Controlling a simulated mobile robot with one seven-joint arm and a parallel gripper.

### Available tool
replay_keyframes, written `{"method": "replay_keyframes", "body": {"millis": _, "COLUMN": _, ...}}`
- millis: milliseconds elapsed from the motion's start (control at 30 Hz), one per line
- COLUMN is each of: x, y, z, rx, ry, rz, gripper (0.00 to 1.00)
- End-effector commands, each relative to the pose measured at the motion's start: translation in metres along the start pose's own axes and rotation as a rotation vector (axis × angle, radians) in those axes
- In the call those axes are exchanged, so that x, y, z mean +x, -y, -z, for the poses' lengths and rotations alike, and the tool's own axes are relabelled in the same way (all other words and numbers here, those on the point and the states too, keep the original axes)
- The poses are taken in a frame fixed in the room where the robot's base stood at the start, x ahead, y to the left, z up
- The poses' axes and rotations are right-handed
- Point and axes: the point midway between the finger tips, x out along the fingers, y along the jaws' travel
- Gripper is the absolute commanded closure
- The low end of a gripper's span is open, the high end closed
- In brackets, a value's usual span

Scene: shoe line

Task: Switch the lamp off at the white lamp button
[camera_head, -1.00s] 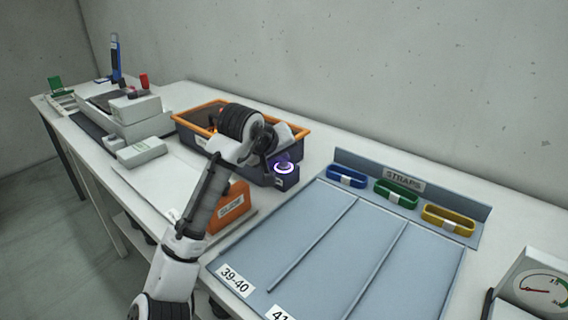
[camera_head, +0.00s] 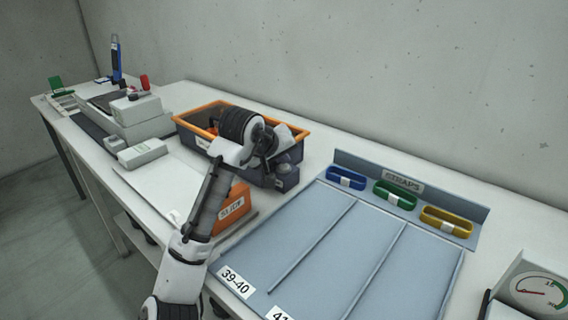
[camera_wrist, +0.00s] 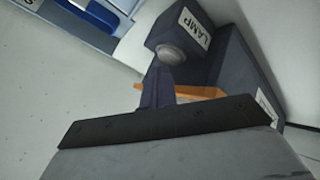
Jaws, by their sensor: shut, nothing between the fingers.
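The lamp button (camera_wrist: 172,54) is a pale grey round knob on a dark box with a LAMP label (camera_wrist: 194,27), shown in the wrist view. In the head view the dark button box (camera_head: 287,178) sits at the near right end of the orange-rimmed bin, and no lit ring shows on it. My gripper (camera_wrist: 158,88) is shut and empty. Its dark fingertips point toward the button and appear just below it in the wrist view; I cannot tell whether they touch. In the head view my wrist hides much of the gripper.
The orange-rimmed bin (camera_head: 190,125) lies behind and left of my wrist. An orange box (camera_head: 233,208) stands close beside my forearm. The blue-grey strap board (camera_head: 340,245) with blue, green and yellow straps is to the right. A gauge (camera_head: 538,290) stands at the far right.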

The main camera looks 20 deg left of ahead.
Motion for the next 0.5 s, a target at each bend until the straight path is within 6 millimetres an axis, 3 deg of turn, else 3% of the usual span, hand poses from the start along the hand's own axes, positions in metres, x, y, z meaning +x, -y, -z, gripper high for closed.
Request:
{"method": "replay_keyframes", "body": {"millis": 167, "x": -0.002, "y": -0.002, "z": 0.002, "rx": 0.000, "ry": 0.000, "rz": 0.000, "gripper": 1.00}}
{"method": "replay_keyframes", "body": {"millis": 500, "x": -0.025, "y": -0.019, "z": 0.018, "rx": -0.001, "ry": 0.000, "rz": -0.001, "gripper": 1.00}}
